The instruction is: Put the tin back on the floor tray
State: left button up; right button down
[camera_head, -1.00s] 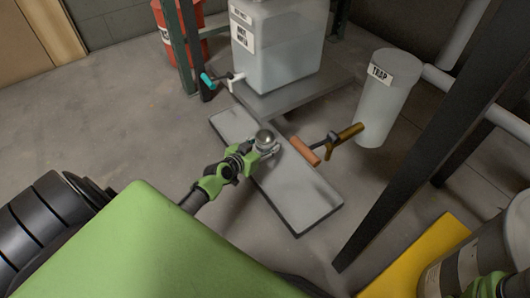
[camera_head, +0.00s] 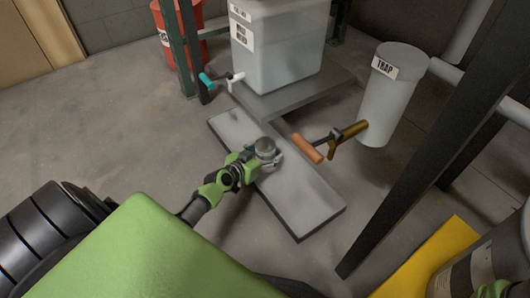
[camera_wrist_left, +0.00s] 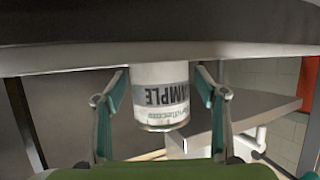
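The tin (camera_head: 265,146) is a small silvery can. It appears to stand upright on the grey floor tray (camera_head: 310,207), near its middle. In the left wrist view the tin (camera_wrist_left: 160,97) shows a SAMPLE label upside down, with one end against the dark tray surface (camera_wrist_left: 70,33). My left gripper (camera_head: 268,156) is around the tin. In the left wrist view its fingers (camera_wrist_left: 160,78) stand on both sides with a narrow gap to the tin. Only a green bit of my right arm shows at the lower right; its fingers are out of sight.
An orange-handled valve (camera_head: 307,148) sticks out over the tray's right edge from the TRAP pot (camera_head: 390,95). A translucent tank (camera_head: 278,45) with a tap stands on a grey platform (camera_head: 300,93) behind. A dark post (camera_head: 420,150) rises at right.

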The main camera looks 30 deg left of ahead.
aim_at(260, 155)
pick_arm(q)
jog(key=shift+r, duration=0.1)
jog(key=shift+s+r+p, duration=0.2)
jog(key=shift+p, duration=0.2)
jog(key=p+v, duration=0.4)
jog(key=v, duration=0.4)
jog(key=shift+s+r, duration=0.1)
jog(key=shift+r, duration=0.05)
jog(key=shift+p+v, duration=0.45)
jog(key=shift+v, duration=1.15)
